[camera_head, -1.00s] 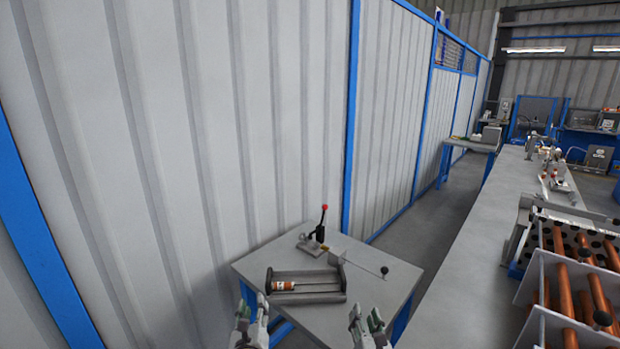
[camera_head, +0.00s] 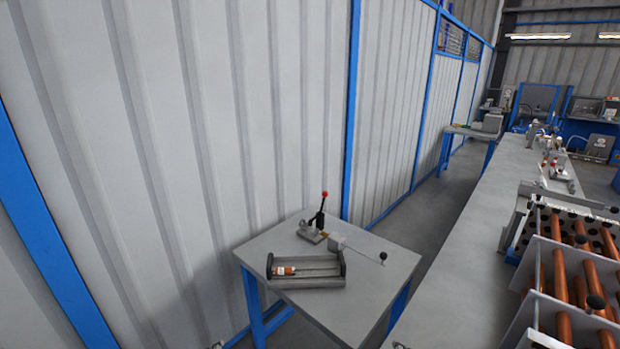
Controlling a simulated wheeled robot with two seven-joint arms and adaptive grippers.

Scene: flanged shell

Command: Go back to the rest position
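A flanged shell, copper-coloured with a white label (camera_head: 284,271), lies on its side at the left end of a grey open tray (camera_head: 318,283). The tray sits on a small grey table with blue legs (camera_head: 343,320). A clamp fixture with an upright red-knobbed lever (camera_head: 320,218) stands behind the tray, with a rod ending in a black ball to its right. Only tiny tips, apparently of my grippers, show at the bottom edge, so their opening cannot be made out. Both are well apart from the tray and shell.
A corrugated wall with blue posts (camera_head: 352,120) runs behind the table. A long grey bench (camera_head: 480,230) stands to the right, carrying a rack of copper tubes (camera_head: 560,270). A narrow strip of floor (camera_head: 415,235) lies between wall and bench. A farther table (camera_head: 470,131) stands at the back.

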